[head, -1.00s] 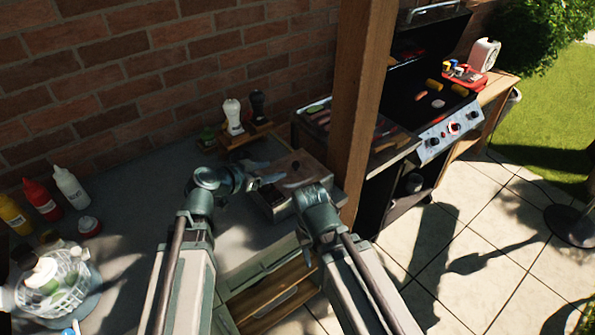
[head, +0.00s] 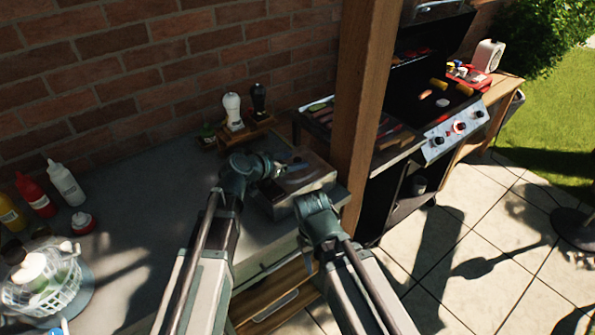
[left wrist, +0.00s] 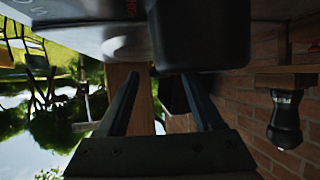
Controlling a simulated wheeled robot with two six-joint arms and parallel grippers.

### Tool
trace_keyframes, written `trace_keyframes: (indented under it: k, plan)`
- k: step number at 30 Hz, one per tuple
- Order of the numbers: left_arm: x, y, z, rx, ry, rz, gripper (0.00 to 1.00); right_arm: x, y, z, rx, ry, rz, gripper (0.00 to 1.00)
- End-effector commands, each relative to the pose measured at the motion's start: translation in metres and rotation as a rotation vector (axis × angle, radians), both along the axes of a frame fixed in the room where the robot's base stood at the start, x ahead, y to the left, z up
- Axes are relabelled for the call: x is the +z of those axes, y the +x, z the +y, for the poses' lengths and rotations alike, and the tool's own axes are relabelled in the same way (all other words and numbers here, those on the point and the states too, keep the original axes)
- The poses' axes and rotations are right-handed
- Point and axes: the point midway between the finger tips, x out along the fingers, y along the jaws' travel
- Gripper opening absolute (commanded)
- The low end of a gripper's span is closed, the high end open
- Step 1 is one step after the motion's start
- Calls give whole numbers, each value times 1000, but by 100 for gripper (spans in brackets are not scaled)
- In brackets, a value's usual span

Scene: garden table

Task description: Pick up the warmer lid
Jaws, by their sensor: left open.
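The warmer (head: 322,177) is a metal box at the right end of the counter, with its flat metal lid (head: 315,165) on top. My left gripper (head: 285,163) is open over the lid and covers its dark knob in the head view. In the left wrist view, which is upside down, the open fingers (left wrist: 160,80) point toward a large dark rounded shape, apparently the knob (left wrist: 200,35), close to the fingertips. The shiny lid surface (left wrist: 80,28) lies along the top. My right arm's wrist is in front of the warmer; its jaws are not clearly visible.
A wooden post (head: 362,110) stands right beside the warmer. White and black mills (head: 233,112) stand behind it near the brick wall. The grill (head: 440,120) is beyond the post. Sauce bottles (head: 66,182) and a wire basket (head: 45,283) are at left; the middle counter is clear.

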Motion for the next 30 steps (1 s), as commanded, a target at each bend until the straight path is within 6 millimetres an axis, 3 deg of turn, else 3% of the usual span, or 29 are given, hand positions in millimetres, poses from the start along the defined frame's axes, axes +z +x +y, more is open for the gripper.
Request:
trace_keyframes:
  k: [4,11,22,30]
  plan:
    - [-11,14,-12,-2,-1,1,67,-11,0,0,0,0,0,50]
    - [-9,14,-13,0,-1,1,67,-9,0,0,0,0,0,50]
    - [-9,14,-13,0,-1,1,1,-9,0,0,0,0,0,50]
    - [-9,14,-13,0,-1,0,0,-9,0,0,0,0,0,50]
